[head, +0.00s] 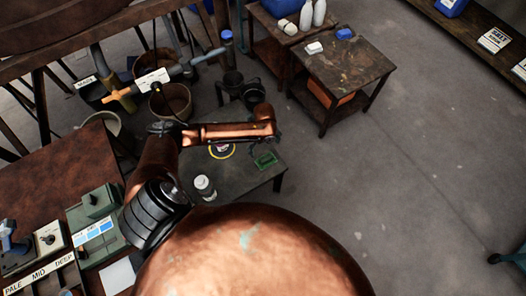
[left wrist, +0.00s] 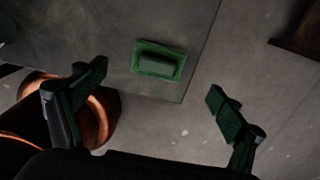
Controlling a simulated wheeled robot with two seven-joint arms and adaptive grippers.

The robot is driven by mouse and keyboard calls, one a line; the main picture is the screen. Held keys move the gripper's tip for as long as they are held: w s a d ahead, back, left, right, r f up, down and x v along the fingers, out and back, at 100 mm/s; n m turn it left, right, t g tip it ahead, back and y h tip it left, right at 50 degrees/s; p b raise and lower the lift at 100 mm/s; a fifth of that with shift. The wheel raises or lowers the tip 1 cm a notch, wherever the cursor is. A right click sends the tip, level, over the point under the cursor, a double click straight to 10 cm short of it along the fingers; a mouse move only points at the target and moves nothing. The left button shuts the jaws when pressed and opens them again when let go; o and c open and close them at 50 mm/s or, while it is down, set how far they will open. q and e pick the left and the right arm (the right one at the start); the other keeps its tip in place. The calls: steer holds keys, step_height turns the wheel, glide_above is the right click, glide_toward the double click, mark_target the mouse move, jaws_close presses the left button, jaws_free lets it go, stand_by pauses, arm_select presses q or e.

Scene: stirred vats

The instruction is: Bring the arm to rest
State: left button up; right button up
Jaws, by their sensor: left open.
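My left arm (head: 225,132) comes in from the left in the head view. Its copper forearm reaches right, over the low dark table (head: 240,180). In the left wrist view my left gripper (left wrist: 158,83) has its two dark green fingers spread wide with nothing between them. Beyond the fingers, a green tray (left wrist: 158,61) with a dark block in it lies near the table's corner, apart from the gripper. The tray also shows in the head view (head: 265,160). The gripper's fingers are hard to make out in the head view. My right gripper is not in view.
A white bottle (head: 204,187) and a round yellow-rimmed item (head: 222,150) are on the low table. Buckets (head: 170,101) and pipes stand behind the forearm. A brown side table (head: 345,72) stands at the back. The floor (head: 420,160) to the right is clear.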

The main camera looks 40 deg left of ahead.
mark_target(265, 156)
arm_select(q)
steer(key=shift+r, duration=0.8)
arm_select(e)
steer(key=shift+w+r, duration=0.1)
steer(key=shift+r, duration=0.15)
arm_select(q)
steer(key=shift+f, duration=0.1)
step_height(265, 156, down, 12)
steer(key=b, duration=0.4)
steer(key=shift+f, duration=0.25)
step_height(265, 156, up, 3)
steer(key=shift+w+f+p, duration=0.1)
steer(key=shift+p, duration=0.5)
steer(key=shift+r, duration=0.55)
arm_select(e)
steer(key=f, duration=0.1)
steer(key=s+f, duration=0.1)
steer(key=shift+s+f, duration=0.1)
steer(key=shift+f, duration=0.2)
arm_select(q)
steer(key=shift+f, duration=0.1)
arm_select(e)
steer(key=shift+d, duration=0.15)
